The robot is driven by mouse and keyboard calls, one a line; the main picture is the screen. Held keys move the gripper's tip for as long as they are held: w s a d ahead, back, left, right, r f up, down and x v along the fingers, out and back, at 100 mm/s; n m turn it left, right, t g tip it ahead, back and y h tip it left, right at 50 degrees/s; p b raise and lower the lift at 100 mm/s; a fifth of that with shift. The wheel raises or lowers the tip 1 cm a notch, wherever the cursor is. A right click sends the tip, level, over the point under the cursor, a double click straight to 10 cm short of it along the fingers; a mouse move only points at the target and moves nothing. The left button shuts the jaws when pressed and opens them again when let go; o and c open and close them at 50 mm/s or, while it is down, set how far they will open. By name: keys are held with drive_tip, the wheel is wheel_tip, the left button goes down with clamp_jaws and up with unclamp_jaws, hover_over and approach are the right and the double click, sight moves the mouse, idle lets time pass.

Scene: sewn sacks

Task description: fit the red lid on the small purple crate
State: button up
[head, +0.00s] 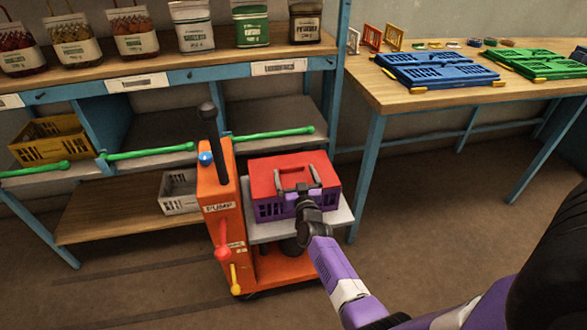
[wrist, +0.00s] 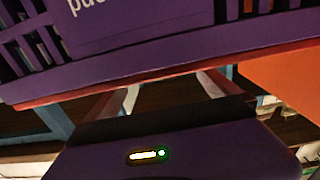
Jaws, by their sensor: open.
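The red lid (head: 265,172) lies on top of the small purple crate (head: 272,207), covering it and looking flat. The lid's edge (wrist: 160,78) runs as a thin red strip along the crate's rim (wrist: 200,52) in the wrist view, with no clear gap. My gripper (head: 296,179) is open over the near part of the lid, its two pale fingers apart. A dark bar, perhaps the lid's handle, shows by the fingertips. I cannot tell whether the fingers touch it. The wrist view hides the fingertips behind the lid edge.
The crate stands on the grey platform (head: 262,231) of an orange pump cart (head: 217,190) with a tall lever. A blue-framed shelf with sacks (head: 192,25) and a yellow crate (head: 50,139) is behind left. A table (head: 400,92) with blue and green panels stands right.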

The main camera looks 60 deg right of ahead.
drive_tip(key=s+a+r+n+t+y+p, duration=0.1)
drive_tip(key=s+a+n+y, duration=0.1)
drive_tip(key=s+a, duration=0.6)
drive_tip(key=s+a+r+n+t+y+p, duration=0.1)
drive_tip(key=s+a+r+n+t+y, duration=0.15)
drive_tip(key=a, duration=0.85)
drive_tip(key=s+a+n+t+y+p, duration=0.1)
drive_tip(key=s+a+n+y+p, duration=0.1)
drive_tip(key=s+a, duration=0.6)
drive_tip(key=s+a+r+n+y, duration=0.1)
drive_tip(key=s+a+r+y, duration=0.2)
drive_tip(key=s+a+r, duration=0.2)
drive_tip(key=s+a+r+n+g+y, duration=0.1)
drive_tip(key=s+a+r+y, duration=0.3)
drive_tip(key=a+r, duration=0.6)
drive_tip(key=s+a+n, duration=0.1)
drive_tip(key=a, duration=0.2)
drive_tip(key=shift+s+a+r, duration=0.25)
drive_tip(key=shift+a+r, duration=0.05)
drive_tip(key=shift+n, duration=0.25)
wheel_tip(320, 180, up, 3)
drive_tip(key=p, duration=0.2)
drive_tip(key=shift+p, duration=0.4)
